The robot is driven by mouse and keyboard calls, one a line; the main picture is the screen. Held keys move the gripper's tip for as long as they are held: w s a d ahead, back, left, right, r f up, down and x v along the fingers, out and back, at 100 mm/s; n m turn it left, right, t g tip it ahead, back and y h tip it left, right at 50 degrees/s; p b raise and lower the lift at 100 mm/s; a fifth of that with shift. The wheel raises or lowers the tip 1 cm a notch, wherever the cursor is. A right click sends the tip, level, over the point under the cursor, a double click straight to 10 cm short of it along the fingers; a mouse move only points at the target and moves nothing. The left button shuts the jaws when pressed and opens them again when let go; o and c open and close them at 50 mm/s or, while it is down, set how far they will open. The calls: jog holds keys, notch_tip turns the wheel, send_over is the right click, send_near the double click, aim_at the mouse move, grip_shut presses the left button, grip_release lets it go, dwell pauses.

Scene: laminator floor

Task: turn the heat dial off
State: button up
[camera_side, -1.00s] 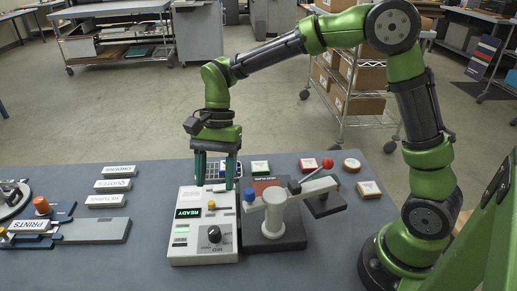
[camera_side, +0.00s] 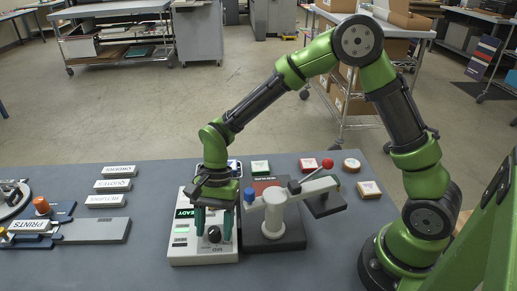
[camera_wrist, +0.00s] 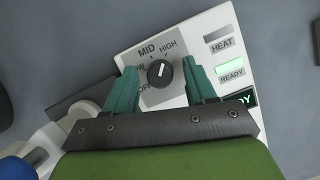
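The laminator's white control box (camera_side: 188,257) sits on the grey table in the side view. Its black heat dial (camera_wrist: 160,73) has a white pointer line directed up, between the MID and HIGH marks, in the wrist view. The dial also shows in the side view (camera_side: 214,234). My gripper (camera_wrist: 161,84) is open, with one green finger on each side of the dial and a gap to it on both sides. In the side view my gripper (camera_side: 214,224) is low over the box. Whether the fingers touch the panel I cannot tell. The OFF mark is partly covered by the left finger.
A green-lit READY lamp (camera_wrist: 231,70) and an unlit HEAT lamp (camera_wrist: 219,43) are on the panel.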

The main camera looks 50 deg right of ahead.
jog(key=c, duration=1)
